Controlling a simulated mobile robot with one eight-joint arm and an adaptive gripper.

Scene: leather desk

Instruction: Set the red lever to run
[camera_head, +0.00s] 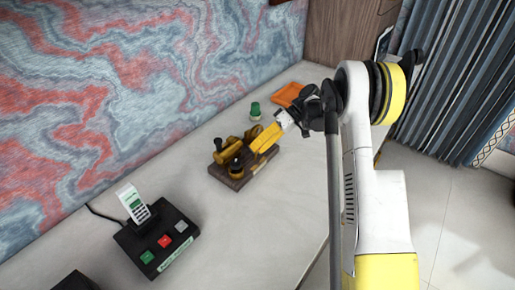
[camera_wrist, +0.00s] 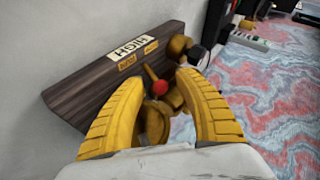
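The red lever shows in the wrist view as a red round knob (camera_wrist: 160,87) on a thin brass-coloured stem. It sits on a brass mechanism (camera_wrist: 178,98) mounted on a dark wooden board (camera_wrist: 75,98). The board carries a white plate and two small yellow plates near the stem's tip; I cannot read the small words surely. My gripper (camera_wrist: 156,80) has its two yellow fingers spread on either side of the knob, with gaps showing. In the head view my gripper (camera_head: 263,140) is over the right part of the device's wooden base (camera_head: 233,182); the red knob is hidden there.
A black box (camera_head: 132,236) with coloured buttons and an upright white handset-like piece (camera_head: 134,204) stands nearer on the desk. An orange item (camera_head: 287,94) and a small green-topped object (camera_head: 255,110) lie beyond the device. A patterned wall (camera_head: 110,90) borders the desk. The desk surface before the device is clear.

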